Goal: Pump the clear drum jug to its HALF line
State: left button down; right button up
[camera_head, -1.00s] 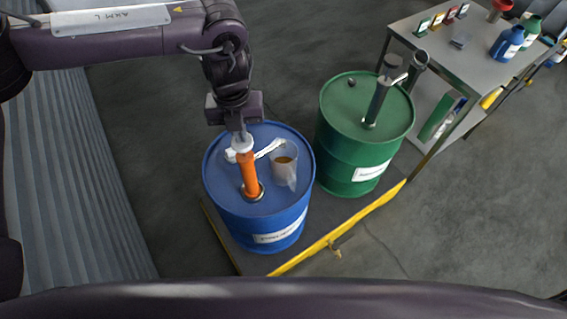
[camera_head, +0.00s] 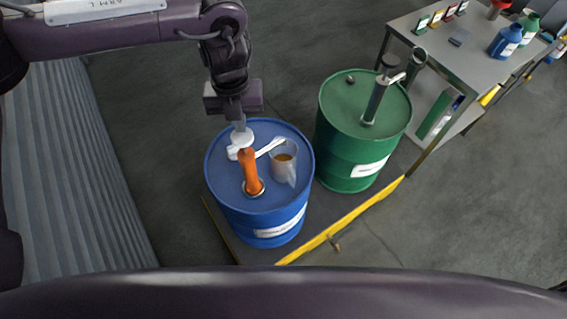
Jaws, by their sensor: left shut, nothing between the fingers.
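A clear jug (camera_head: 284,172) stands on top of the blue drum (camera_head: 262,222), with some amber liquid showing in it; its line marks are too small to read. An orange hand pump (camera_head: 251,172) rises from the drum's lid, and its white spout (camera_head: 270,147) reaches over to the jug. The pump's white knob (camera_head: 241,140) sits just above the orange body. My left gripper (camera_head: 239,124) points down at the knob from above, its fingers shut and touching or very close to it. My right gripper is not in view.
A green drum (camera_head: 352,157) with a dark pump (camera_head: 376,100) stands to the right. Both drums stand behind a yellow-edged rail (camera_head: 345,219). A grey metal table (camera_head: 466,62) with blue and green bottles is at the upper right. Open floor lies right of the rail.

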pick_arm(q)
jog(key=shift+f, duration=0.15)
jog(key=shift+f+b, duration=0.9)
jog(key=shift+f, duration=0.25)
jog(key=shift+r, duration=0.1)
jog(key=shift+r+p, duration=0.95)
jog(key=shift+r, duration=0.25)
notch_tip(320, 180, up, 5)
jog(key=p, duration=0.3)
